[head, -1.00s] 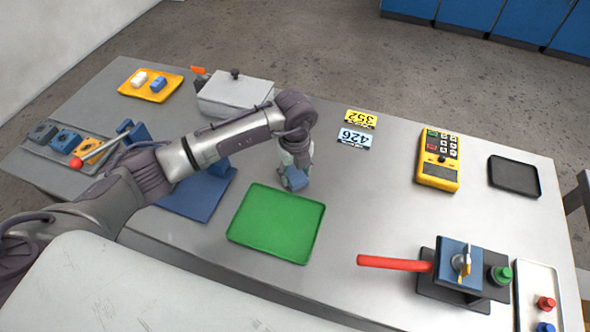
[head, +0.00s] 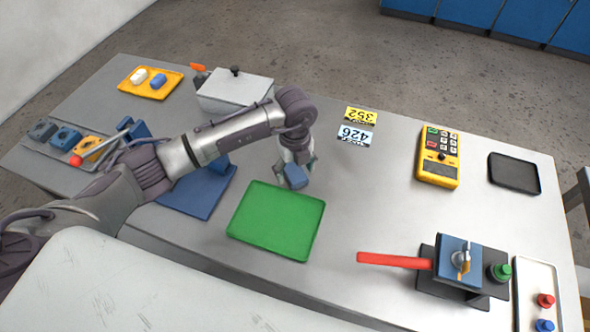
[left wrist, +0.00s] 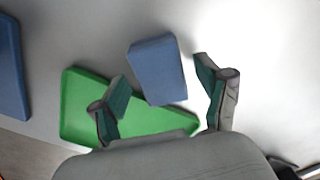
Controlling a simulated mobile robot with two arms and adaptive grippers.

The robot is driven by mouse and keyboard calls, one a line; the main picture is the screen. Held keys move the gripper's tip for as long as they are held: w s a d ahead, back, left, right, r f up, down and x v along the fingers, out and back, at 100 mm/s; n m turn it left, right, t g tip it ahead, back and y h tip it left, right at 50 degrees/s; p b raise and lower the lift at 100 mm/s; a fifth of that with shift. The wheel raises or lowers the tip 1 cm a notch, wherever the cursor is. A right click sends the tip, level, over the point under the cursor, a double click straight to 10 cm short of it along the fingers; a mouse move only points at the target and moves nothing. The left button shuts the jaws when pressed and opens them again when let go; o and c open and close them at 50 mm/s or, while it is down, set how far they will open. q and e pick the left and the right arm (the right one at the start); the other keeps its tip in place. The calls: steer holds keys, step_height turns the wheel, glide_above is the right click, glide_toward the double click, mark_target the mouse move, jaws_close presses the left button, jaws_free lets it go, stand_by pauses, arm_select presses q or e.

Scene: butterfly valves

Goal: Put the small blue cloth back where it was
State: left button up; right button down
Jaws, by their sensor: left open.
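The small blue cloth (head: 294,178), a folded block-like piece, is at the far edge of the green tray (head: 277,222). In the left wrist view the cloth (left wrist: 158,70) overlaps the far rim of the green tray (left wrist: 80,115). My left gripper (head: 296,170) points down over the cloth with its fingers spread. In the left wrist view the open fingers (left wrist: 162,84) stand on either side of the cloth, with a gap on the right. I cannot tell whether they touch it on the left. My right gripper is not in view.
A blue mat (head: 195,195) lies left of the tray. A grey box (head: 235,92) stands behind my arm. Number cards (head: 356,135) and a yellow control box (head: 438,158) lie right. A valve with a red handle (head: 395,261) is front right. The table centre is clear.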

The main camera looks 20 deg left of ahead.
mark_target(295, 172)
arm_select(q)
step_height(295, 172, up, 12)
steer(key=b, duration=0.2)
steer(key=shift+f, duration=0.2)
steer(key=shift+s+f, duration=0.1)
stand_by(0.3)
